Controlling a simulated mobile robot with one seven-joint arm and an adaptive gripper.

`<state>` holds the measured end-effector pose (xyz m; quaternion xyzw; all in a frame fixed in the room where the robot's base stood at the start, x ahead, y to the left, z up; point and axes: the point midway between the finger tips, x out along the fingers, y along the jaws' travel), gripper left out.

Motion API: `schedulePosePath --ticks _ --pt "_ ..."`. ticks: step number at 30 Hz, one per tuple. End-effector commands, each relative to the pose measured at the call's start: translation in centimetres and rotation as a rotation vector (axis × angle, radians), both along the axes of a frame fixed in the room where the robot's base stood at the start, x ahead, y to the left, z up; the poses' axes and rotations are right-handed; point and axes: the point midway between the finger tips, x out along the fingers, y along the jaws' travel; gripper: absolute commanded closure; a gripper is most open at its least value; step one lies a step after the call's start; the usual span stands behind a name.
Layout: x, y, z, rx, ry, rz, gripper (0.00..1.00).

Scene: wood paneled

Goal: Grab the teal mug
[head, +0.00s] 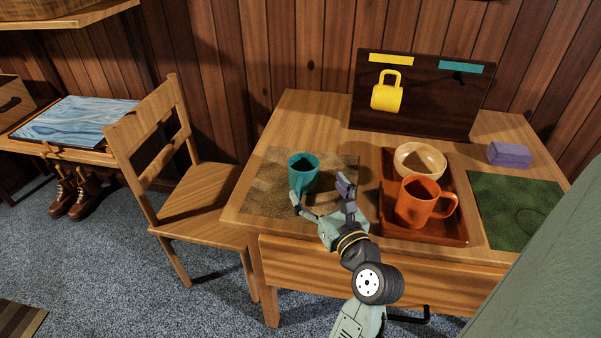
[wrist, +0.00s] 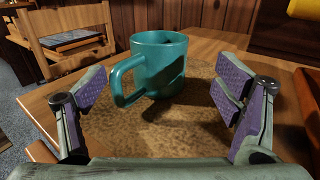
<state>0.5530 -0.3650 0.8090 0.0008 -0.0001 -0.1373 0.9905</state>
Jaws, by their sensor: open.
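The teal mug (head: 303,171) stands upright on a brown mat (head: 266,203) at the left of the wooden table. In the wrist view the mug (wrist: 168,68) is ahead of my gripper, with its handle toward the left and toward me. My gripper (head: 322,193) is open and empty at the near right side of the mug in the head view. In the wrist view the two purple-padded fingers of my gripper (wrist: 158,95) are spread wide, with the mug beyond and between them. I cannot tell whether any finger touches it.
A dark red tray (head: 388,214) right of my gripper holds an orange mug (head: 417,204) and a wooden bowl (head: 419,161). Behind stands a dark rack (head: 425,115) with a hanging yellow mug (head: 387,94). A purple block (head: 509,154), green mat (head: 516,205) and wooden chair (head: 195,190) flank them.

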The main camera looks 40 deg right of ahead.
Motion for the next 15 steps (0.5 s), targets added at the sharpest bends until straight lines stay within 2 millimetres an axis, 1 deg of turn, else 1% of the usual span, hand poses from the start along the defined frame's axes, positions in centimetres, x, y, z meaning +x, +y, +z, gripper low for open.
schedulePosePath --ticks 4,9,12,15 --pt "1.2 -0.3 0.1 -0.001 0.000 0.002 0.16" --pt "3.8 -1.0 0.2 -0.001 -0.002 0.002 0.16" --pt "5.0 -1.3 0.1 -0.001 0.000 0.002 0.16" --pt "5.5 -1.5 0.1 -0.003 0.000 0.001 0.16"
